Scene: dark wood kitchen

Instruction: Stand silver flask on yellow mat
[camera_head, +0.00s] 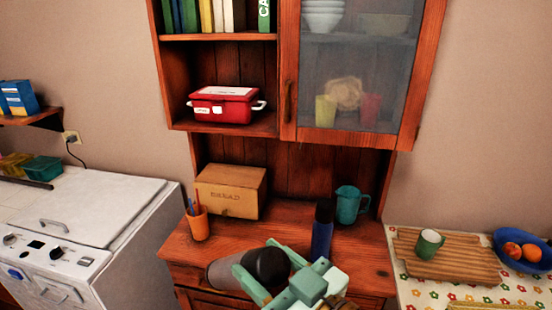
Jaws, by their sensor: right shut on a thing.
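The silver flask (226,272) has a grey body and a black cap. It lies tilted over on its side in the picture, its cap towards the right. My right gripper (260,260), pale green, is shut on the silver flask near its cap end, at the front of the wooden cupboard's counter. I cannot tell whether the flask touches the counter. A yellowish strip (478,306) at the bottom right edge may be the yellow mat; it is mostly cut off. My left gripper is not in view.
A blue flask (321,236) stands close behind my right gripper. A teal jug (349,205), bread box (231,190) and orange cup (198,225) stand on the counter (273,222). On the right, a flowered table (403,268) bears a slatted board (462,266), green mug (429,243) and blue fruit bowl (509,262).

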